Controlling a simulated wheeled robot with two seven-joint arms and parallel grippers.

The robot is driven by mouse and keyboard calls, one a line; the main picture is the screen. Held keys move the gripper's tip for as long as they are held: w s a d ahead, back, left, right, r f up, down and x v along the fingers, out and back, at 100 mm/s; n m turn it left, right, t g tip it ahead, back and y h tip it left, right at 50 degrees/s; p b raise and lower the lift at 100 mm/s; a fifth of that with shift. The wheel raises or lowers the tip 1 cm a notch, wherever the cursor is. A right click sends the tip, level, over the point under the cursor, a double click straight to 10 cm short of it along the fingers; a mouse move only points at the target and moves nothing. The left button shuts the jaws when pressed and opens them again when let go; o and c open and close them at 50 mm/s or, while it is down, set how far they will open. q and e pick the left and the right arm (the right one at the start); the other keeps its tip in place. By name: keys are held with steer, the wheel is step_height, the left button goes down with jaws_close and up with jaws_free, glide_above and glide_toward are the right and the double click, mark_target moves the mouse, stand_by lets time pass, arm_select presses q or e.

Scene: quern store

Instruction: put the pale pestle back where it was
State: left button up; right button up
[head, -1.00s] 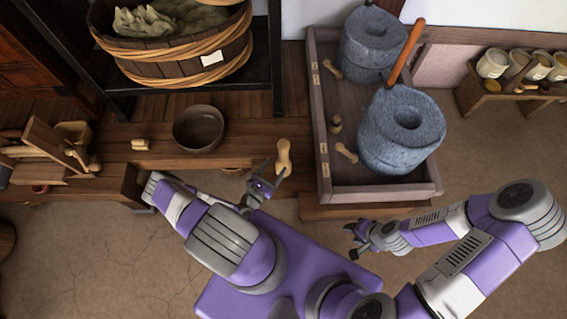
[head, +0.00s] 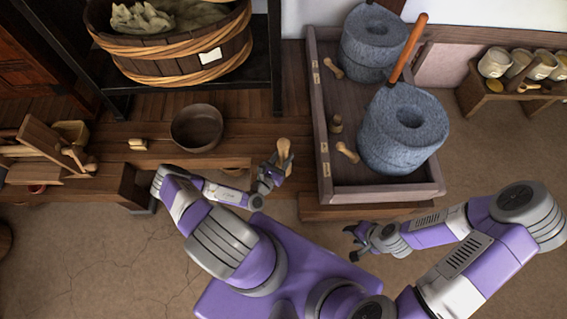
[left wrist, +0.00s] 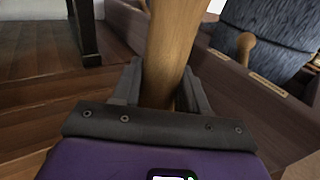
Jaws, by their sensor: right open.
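A pale wooden pestle-shaped piece (head: 284,147) is at the bench's front edge, left of the tray. My left gripper (head: 273,172) is at its near part, one finger on each side. In the left wrist view the pale wood (left wrist: 172,45) runs between the two fingers (left wrist: 160,90), very close to both. I cannot tell whether they grip it or stand just beside it. Two smaller pale wooden pieces lie in the tray, one at the back (head: 333,68) and one at the front (head: 347,152). My right gripper (head: 358,243) is open and empty, over the floor.
A small shelf with pots (head: 493,63) is at right.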

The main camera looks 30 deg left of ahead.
arm_select(q)
jaws_close()
steer(key=shift+r, duration=0.1)
